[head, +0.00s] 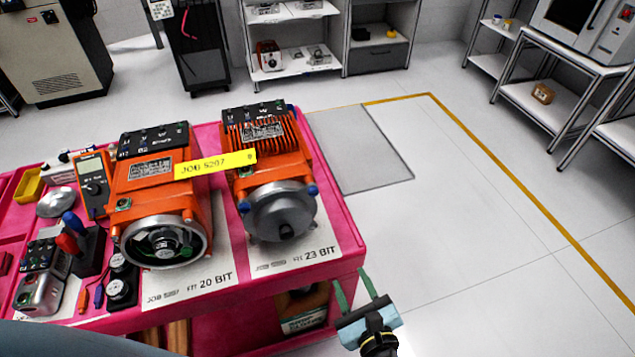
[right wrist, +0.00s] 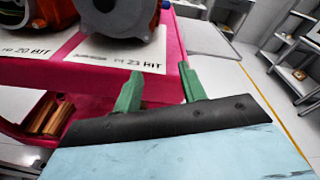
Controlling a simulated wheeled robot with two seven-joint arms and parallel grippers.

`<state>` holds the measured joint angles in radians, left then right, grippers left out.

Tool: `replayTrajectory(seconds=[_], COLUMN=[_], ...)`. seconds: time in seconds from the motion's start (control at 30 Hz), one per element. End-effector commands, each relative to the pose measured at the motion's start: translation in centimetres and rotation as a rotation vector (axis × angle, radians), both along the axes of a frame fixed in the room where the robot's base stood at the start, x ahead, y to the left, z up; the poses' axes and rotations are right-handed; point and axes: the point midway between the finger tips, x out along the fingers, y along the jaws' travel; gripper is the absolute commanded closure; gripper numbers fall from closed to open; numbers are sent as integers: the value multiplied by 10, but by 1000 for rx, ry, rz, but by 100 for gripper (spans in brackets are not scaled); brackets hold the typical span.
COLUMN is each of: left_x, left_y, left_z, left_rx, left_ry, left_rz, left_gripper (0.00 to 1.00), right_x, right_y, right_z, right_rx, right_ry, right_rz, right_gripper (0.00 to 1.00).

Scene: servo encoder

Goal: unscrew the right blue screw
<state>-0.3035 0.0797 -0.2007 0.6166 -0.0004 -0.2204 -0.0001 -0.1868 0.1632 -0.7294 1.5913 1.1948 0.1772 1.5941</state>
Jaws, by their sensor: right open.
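The right orange motor (head: 270,160) stands on the pink cart top, with a round silver cover (head: 280,212) on its front. A right blue screw (head: 313,190) sits at the cover's right edge, and a left blue screw (head: 242,207) at its left edge. A bit of blue (right wrist: 165,4) beside the cover shows at the top of the right wrist view. My right gripper (head: 353,284) is open and empty, below and to the right of the screw, just off the cart's front right corner. Its green fingers also show in the right wrist view (right wrist: 160,76). My left gripper is not in view.
A second orange motor (head: 160,190) with an open front stands to the left. A yellow job tag (head: 215,165) spans both motors. A multimeter (head: 92,185) and screwdrivers (head: 75,235) are further left. The floor right of the pink cart (head: 345,240) is clear.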

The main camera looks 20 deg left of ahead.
Motion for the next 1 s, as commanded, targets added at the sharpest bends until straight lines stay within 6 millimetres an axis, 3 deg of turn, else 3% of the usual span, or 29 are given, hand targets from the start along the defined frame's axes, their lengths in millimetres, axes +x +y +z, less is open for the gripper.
replayTrajectory(seconds=[0.03,0.1,0.23,0.47,0.8,1.0], left_x=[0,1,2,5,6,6], left_y=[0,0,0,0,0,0], left_z=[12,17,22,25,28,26], left_rx=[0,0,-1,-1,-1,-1], left_ry=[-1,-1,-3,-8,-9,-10], left_rz=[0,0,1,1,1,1], left_gripper=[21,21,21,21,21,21], right_x=[0,-2,-5,12,71,95], right_y=[11,20,29,43,82,98], right_z=[39,70,102,109,108,107], right_rx=[155,330,519,572,565,566], right_ry=[36,95,168,190,187,188], right_rz=[-12,-23,-30,-31,-29,-31], right_gripper=[59,59,59,59,59,59])
